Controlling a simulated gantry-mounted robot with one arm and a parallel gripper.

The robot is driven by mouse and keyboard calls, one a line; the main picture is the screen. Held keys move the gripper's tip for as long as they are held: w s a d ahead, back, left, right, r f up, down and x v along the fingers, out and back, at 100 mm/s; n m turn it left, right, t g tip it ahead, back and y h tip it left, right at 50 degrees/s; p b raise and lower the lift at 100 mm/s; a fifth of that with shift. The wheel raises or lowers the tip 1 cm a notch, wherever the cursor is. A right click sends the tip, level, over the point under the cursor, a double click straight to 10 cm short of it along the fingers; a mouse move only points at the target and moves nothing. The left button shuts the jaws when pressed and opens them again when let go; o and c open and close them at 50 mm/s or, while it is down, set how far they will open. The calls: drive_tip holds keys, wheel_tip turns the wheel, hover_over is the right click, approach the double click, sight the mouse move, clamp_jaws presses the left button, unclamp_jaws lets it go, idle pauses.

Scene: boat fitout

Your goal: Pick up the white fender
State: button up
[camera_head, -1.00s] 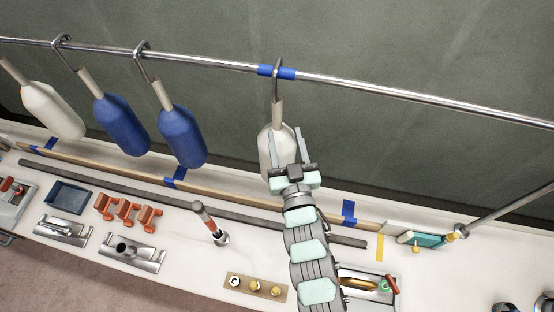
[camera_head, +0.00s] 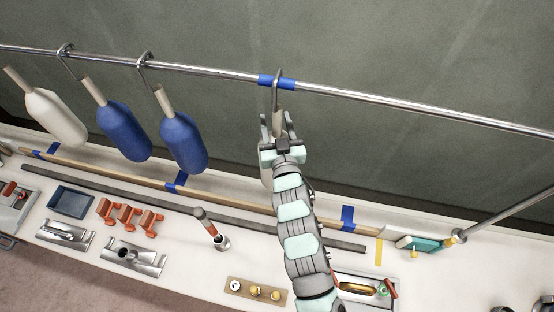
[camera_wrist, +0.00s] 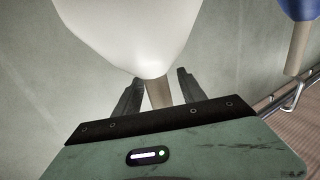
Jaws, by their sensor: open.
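A white fender (camera_wrist: 130,35) fills the upper part of the wrist view. Its tan neck (camera_wrist: 158,94) lies between the two dark fingers of my gripper (camera_wrist: 157,88), which are apart with gaps to the neck. In the head view my gripper (camera_head: 279,122) is raised at the neck of this fender, below its hook (camera_head: 277,85) on the rail. Most of the fender's body is hidden behind my gripper there. Another white fender (camera_head: 55,117) hangs at the far left.
Two blue fenders (camera_head: 124,130) (camera_head: 184,143) hang left of my gripper. The metal rail (camera_head: 400,102) with blue tape (camera_head: 277,82) runs just above it. The bench below holds a blue tray (camera_head: 71,201), orange clamps (camera_head: 129,217) and trowels. Right of the gripper, below the rail, is free.

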drive_tip(key=shift+w, duration=0.5)
drive_tip(key=shift+c, duration=0.5)
clamp_jaws()
idle(0.6)
